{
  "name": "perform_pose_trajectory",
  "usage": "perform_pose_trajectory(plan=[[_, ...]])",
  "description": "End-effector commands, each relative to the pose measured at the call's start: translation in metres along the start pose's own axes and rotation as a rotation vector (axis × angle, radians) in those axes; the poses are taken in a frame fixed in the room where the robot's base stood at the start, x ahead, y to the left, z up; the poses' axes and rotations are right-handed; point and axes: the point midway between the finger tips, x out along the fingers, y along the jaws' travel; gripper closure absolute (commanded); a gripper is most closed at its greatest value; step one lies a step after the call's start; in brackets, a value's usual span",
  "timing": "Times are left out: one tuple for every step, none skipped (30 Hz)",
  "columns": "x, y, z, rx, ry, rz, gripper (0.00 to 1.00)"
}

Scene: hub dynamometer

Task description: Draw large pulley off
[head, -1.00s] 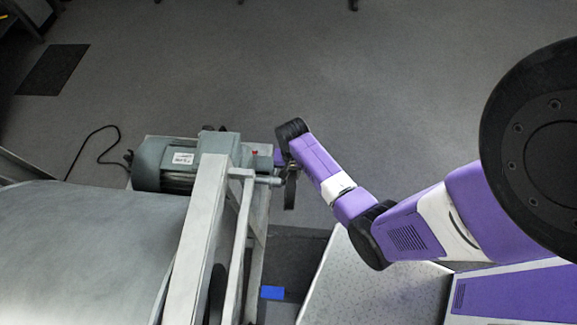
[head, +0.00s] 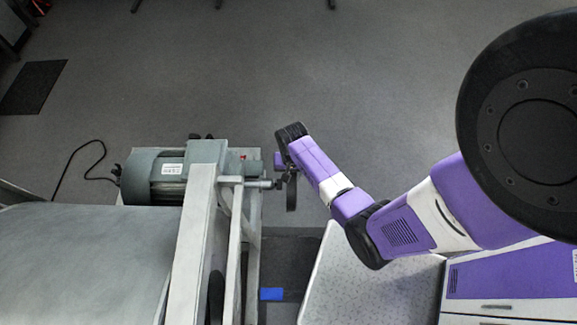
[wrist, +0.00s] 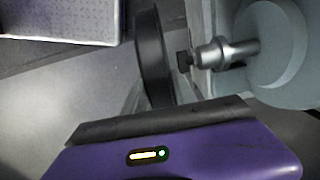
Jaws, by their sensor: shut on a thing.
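The large pulley (head: 291,192) is a dark, thin disc seen nearly edge-on in the head view, standing upright just right of the grey shaft (head: 258,183). In the wrist view the pulley (wrist: 152,55) is a dark curved rim left of the shaft (wrist: 228,53), whose tip bears a small dark stub. A gap shows between the rim and the stub there. My gripper (head: 287,170) is shut on the pulley near its upper edge. In the wrist view one dark finger of my gripper (wrist: 160,112) crosses below the rim; the exact contact is hidden.
The green-grey motor (head: 165,176) and pale frame beams (head: 200,220) stand left of the pulley, with a large grey drum (head: 90,250) nearer. A speckled light tabletop (head: 370,285) lies at lower right. Open floor (head: 370,80) lies beyond and to the right.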

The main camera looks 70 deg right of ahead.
Motion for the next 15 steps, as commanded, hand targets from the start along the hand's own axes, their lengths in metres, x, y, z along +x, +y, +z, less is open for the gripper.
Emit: perform_pose_trajectory(plan=[[-0.0016, 0.0004, -0.0014, 0.001, 0.003, -0.001, 1.0], [-0.0015, 0.0007, -0.0014, 0.001, 0.003, -0.001, 1.0], [-0.0014, 0.001, -0.0014, 0.001, 0.003, -0.001, 1.0], [-0.0014, 0.0011, -0.0014, 0.0, 0.003, -0.001, 1.0], [-0.0013, 0.0011, -0.0015, 0.0, 0.003, -0.001, 1.0], [-0.0013, 0.001, -0.0015, 0.0, 0.003, -0.001, 1.0], [-0.0013, 0.001, -0.0015, 0.0, 0.003, -0.001, 1.0], [-0.0013, 0.001, -0.0015, 0.0, 0.003, -0.001, 1.0], [-0.0013, 0.001, -0.0015, 0.0, 0.003, -0.001, 1.0], [-0.0013, 0.0009, -0.0015, 0.0, 0.003, -0.001, 1.0], [-0.0013, 0.0011, -0.0014, 0.0, 0.003, -0.001, 1.0], [-0.0015, 0.0017, -0.0014, 0.0, 0.003, -0.001, 1.0], [-0.0017, 0.0026, -0.0014, 0.001, 0.003, -0.001, 1.0], [-0.0019, 0.0039, -0.0014, 0.001, 0.002, -0.001, 1.0], [-0.0022, 0.0061, -0.0013, 0.001, 0.002, -0.001, 1.0]])
